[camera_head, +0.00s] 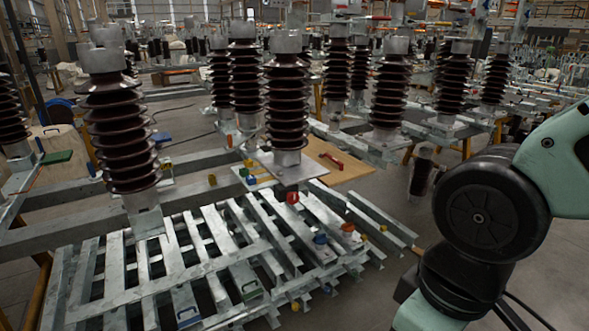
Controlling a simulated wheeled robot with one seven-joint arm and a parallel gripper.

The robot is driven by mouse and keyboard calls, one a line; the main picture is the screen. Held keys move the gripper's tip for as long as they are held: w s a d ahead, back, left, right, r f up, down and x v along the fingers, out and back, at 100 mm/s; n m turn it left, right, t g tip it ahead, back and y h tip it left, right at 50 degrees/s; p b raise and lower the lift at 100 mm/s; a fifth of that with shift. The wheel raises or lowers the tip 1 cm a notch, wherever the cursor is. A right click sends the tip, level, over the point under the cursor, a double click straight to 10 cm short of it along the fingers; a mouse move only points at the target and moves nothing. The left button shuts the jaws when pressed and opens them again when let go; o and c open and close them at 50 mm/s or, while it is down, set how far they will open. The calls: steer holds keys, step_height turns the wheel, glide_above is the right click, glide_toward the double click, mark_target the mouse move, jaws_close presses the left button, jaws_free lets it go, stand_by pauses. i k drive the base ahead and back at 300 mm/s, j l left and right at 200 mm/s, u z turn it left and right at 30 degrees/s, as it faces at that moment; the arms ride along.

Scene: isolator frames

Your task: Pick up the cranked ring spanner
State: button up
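I cannot make out a cranked ring spanner for certain among the many small items in the head view. A red elongated item (330,161) lies on a wooden board (352,170) behind the steel frames; it is too small to identify. A dark red round item (292,197) shows below the middle insulator (287,105). My arm comes in at the right edge, with its black joint and pale green links in view. My gripper is outside the picture, so its state does not show.
Galvanised steel frames (148,293) fill the lower left and middle, with small coloured blocks scattered on them. Tall brown ribbed insulators (118,125) stand on and behind the frames. Bare grey floor (392,192) shows between the frames and my arm.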

mark_target(341, 164)
steer(key=i+l+u, duration=0.15)
steer(key=i+l, duration=0.15)
steer(key=i+l+u, duration=0.15)
steer(key=i+l, duration=0.15)
steer(key=i, duration=0.25)
steer(key=i+l+u, duration=0.15)
steer(key=i+l, duration=0.2)
steer(key=i+l+u, duration=0.1)
steer(key=i+l, duration=0.3)
steer(key=i+l+u, duration=0.15)
steer(key=i+l, duration=0.2)
steer(key=l, duration=0.15)
steer(key=i+l+u, duration=0.15)
steer(key=i+l, duration=0.15)
steer(key=l, duration=0.15)
steer(key=i+l+u, duration=0.15)
steer(key=i+l, duration=0.15)
steer(key=l, duration=0.25)
